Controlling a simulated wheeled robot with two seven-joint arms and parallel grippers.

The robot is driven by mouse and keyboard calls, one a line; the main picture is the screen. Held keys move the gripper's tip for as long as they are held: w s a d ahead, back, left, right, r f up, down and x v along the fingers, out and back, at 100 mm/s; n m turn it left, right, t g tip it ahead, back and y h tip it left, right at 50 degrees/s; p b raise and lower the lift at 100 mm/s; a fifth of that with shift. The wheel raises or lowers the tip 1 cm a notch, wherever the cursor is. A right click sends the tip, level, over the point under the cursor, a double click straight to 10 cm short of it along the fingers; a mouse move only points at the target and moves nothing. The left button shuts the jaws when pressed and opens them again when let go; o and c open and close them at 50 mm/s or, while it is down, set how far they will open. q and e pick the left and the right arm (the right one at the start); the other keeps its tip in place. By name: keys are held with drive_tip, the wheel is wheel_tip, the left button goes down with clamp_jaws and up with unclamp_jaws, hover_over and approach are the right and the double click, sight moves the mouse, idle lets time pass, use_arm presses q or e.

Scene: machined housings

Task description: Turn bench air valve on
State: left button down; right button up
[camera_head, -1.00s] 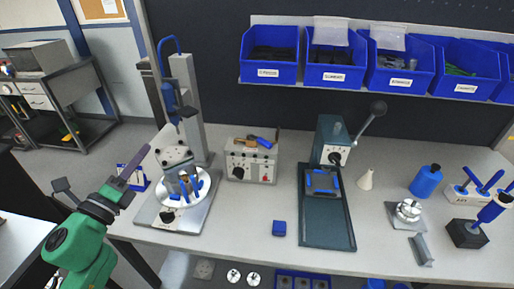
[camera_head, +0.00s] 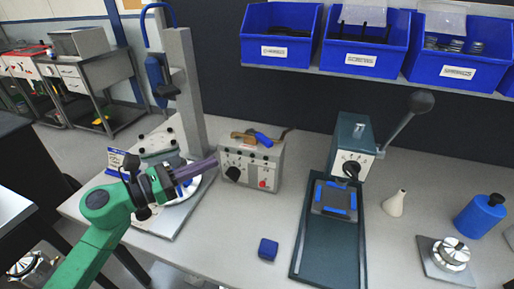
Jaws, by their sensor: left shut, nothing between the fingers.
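A grey control box (camera_head: 250,163) stands on the bench, with a large black knob (camera_head: 232,173) and a red button on its front. A brass-coloured fitting (camera_head: 241,137) with a blue lever (camera_head: 263,139) lies on top of it. No label for the air valve can be read, so I cannot tell for certain which part it is. My left gripper (camera_head: 212,163) is shut and empty. Its fingers point right, just left of the box, with the tips near the black knob. Whether they touch the box is not clear. My right gripper is not in view.
A drill-press-like stand (camera_head: 186,95) with a round white plate rises behind my left gripper. A small blue block (camera_head: 268,249) lies in front of the box. A dark press (camera_head: 328,245) with a long lever stands right. Blue bins (camera_head: 280,35) hang above.

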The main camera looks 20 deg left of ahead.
sight(261, 142)
use_arm(q)
drive_tip(key=p+x, duration=0.1)
drive_tip(key=x, duration=0.3)
drive_tip(key=p+x, duration=0.2)
drive_tip(key=x, duration=0.2)
drive_tip(key=p+x, duration=0.2)
drive_tip(key=x, duration=0.1)
drive_tip(key=shift+w+d+r, duration=0.2)
drive_tip(key=shift+w+r, duration=0.15)
drive_tip(key=shift+w+d+f+p, duration=0.2)
drive_tip(key=shift+w+d+p, duration=0.1)
drive_tip(key=shift+d, duration=0.05)
drive_tip(key=shift+a+f, duration=0.1)
